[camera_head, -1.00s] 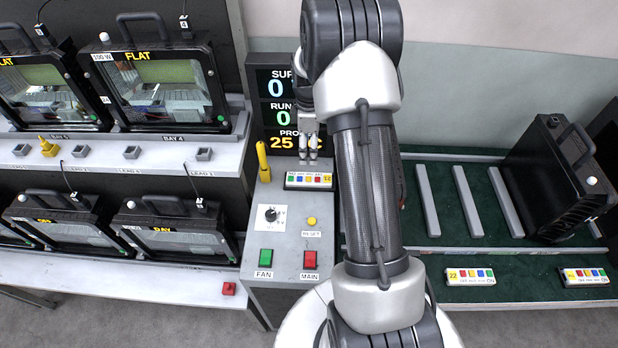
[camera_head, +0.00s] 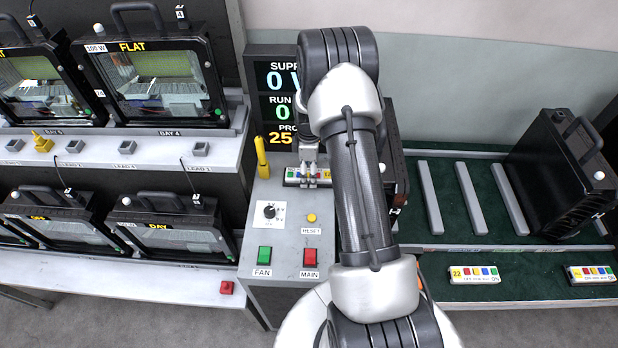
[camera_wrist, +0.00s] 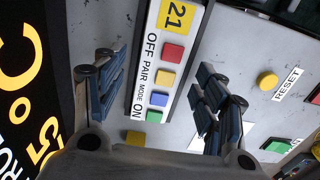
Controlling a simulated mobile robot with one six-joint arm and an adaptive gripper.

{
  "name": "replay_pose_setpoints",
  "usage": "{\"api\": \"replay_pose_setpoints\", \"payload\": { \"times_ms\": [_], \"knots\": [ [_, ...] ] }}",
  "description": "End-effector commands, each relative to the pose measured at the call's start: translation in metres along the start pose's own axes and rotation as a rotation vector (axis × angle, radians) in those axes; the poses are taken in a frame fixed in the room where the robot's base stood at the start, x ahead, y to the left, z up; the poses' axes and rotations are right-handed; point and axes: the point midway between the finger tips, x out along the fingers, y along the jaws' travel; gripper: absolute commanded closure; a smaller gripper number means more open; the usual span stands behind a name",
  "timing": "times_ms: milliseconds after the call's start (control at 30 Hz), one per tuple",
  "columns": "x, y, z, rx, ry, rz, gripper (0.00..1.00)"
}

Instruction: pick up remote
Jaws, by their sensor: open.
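A white remote (camera_head: 291,174) lies on top of the grey control box, with red, yellow, blue and green buttons. In the wrist view the same remote (camera_wrist: 152,85) shows the yellow label "21" and the words OFF, PAIR, MODE and ON. My gripper (camera_head: 308,175) is over the remote in the head view and partly covers it. In the wrist view my gripper (camera_wrist: 162,90) is open, with blue-padded fingers on either side of the remote and gaps between. Whether the fingertips are down at the remote's level is hard to tell.
The control box bears a green FAN button (camera_head: 264,255), a red MAIN button (camera_head: 310,257), a dial (camera_head: 269,212) and a yellow reset button (camera_head: 311,218). A yellow handle (camera_head: 262,158) stands left of the remote, a display (camera_head: 272,80) behind. Remote "22" (camera_head: 474,275) and another remote (camera_head: 592,275) lie right.

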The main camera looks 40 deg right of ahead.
Motion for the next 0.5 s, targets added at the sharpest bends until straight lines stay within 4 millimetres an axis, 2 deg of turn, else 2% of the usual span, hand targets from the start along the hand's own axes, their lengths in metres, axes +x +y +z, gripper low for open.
{"api": "replay_pose_setpoints", "payload": {
  "times_ms": [200,500],
  "knots": [
    [0.0,0.0005,-0.0002,0.0,0.0,0.002,0.36],
    [0.0,0.0003,-0.0002,0.0,0.0,0.001,0.56]
  ]
}}
